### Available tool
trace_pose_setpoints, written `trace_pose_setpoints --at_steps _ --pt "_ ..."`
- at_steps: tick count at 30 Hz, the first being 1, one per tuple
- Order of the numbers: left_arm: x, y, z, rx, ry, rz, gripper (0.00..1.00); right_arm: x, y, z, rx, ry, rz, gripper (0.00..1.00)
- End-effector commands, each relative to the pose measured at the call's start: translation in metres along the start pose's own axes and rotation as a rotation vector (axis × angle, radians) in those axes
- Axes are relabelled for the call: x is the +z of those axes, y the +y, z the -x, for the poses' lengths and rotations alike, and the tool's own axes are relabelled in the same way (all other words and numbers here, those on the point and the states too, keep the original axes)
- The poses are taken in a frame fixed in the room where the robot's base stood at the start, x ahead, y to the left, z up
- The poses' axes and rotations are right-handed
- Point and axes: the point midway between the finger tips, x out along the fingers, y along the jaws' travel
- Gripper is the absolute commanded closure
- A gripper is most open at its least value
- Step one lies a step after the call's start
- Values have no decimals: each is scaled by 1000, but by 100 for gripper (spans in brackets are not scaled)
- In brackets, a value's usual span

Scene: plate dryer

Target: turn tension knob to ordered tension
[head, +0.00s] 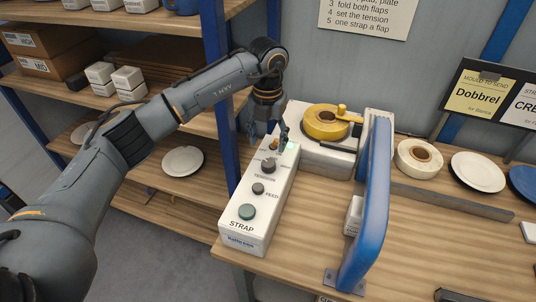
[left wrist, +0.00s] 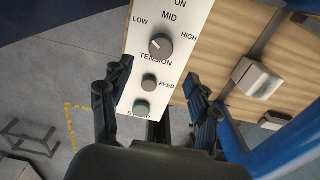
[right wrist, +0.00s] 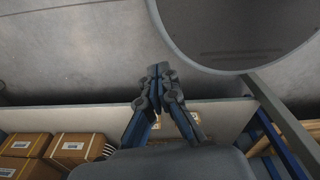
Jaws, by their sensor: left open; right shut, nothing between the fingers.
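The tension knob (head: 268,165) is a round dark knob on the white strap panel (head: 284,196). The left wrist view shows the knob (left wrist: 160,45) close, ringed by the labels LOW, MID and HIGH; which label it points at is hard to tell. My left gripper (head: 278,141) is over the far end of the panel in the head view. In the left wrist view its fingers (left wrist: 157,72) are spread wide and empty, and the knob shows beyond them, apart from both. My right gripper (right wrist: 158,75) is shut and empty, and out of the head view.
The feed knob (head: 258,188) and green strap button (head: 247,212) share the panel. A yellow tape roll (head: 327,122) is on the machine behind, and a blue arch (head: 374,200) stands to the right. A yellow card (head: 478,96) reads Dobbrel; the wall sheet (head: 367,15) lists steps.

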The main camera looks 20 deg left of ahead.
Motion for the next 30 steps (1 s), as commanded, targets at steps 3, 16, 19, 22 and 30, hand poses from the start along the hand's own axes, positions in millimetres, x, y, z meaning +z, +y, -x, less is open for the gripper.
trace_pose_setpoints --at_steps 3,16,19,22,30 --pt "-1 0 -24 0 5 0 39 9 0 13 -1 -15 1 100" --pt "0 0 -75 -1 -1 0 39 -14 8 26 9 18 3 100" --pt "0 0 -76 -1 -1 0 39 -14 8 25 9 17 3 100" --pt "0 0 -76 -1 -1 0 39 -12 7 25 8 15 3 100" --pt "0 0 -76 -1 -1 0 80 -7 6 25 7 7 3 100"
